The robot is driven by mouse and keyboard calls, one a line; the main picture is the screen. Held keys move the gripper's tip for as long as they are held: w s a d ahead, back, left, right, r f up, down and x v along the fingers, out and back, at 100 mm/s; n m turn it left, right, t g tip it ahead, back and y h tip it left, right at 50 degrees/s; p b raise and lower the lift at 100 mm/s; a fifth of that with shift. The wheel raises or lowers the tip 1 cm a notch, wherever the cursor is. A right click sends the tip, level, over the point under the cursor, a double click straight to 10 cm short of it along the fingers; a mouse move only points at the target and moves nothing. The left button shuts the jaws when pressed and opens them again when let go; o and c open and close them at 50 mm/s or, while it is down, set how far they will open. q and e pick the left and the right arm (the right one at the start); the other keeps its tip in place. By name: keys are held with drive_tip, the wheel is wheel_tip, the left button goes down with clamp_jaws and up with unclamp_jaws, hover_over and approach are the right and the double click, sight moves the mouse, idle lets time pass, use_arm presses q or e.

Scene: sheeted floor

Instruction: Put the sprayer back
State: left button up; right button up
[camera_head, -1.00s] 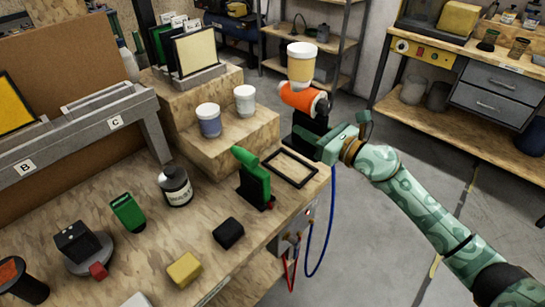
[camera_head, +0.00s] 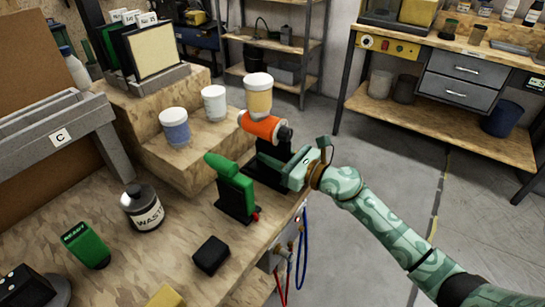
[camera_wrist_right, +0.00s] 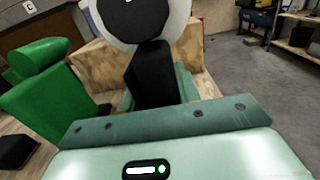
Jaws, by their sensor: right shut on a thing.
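The sprayer has an orange body (camera_head: 262,126), an amber cup with a white lid (camera_head: 258,94) on top and a black handle (camera_head: 272,158). My right gripper (camera_head: 286,168) is shut on the handle and holds the sprayer upright at the bench's right edge. The handle (camera_wrist_right: 152,75) also rises between the fingers in the right wrist view. A dark outlined spot on the bench is now mostly hidden behind the sprayer and gripper. I cannot tell whether the handle's foot touches the bench. My left gripper is not in view.
A green tool in a black stand (camera_head: 235,190) is close left of the sprayer. Blue (camera_head: 174,128) and white (camera_head: 214,103) jars stand on the wooden step behind. A waste bottle (camera_head: 142,208), a black block (camera_head: 211,255) and a green container (camera_head: 85,245) are on the bench.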

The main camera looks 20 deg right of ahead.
drive_tip(key=o, duration=0.7)
drive_tip(key=shift+c, duration=0.2)
drive_tip(key=shift+s, duration=0.1)
drive_tip(key=v, duration=1.2)
drive_tip(key=shift+r, duration=0.2)
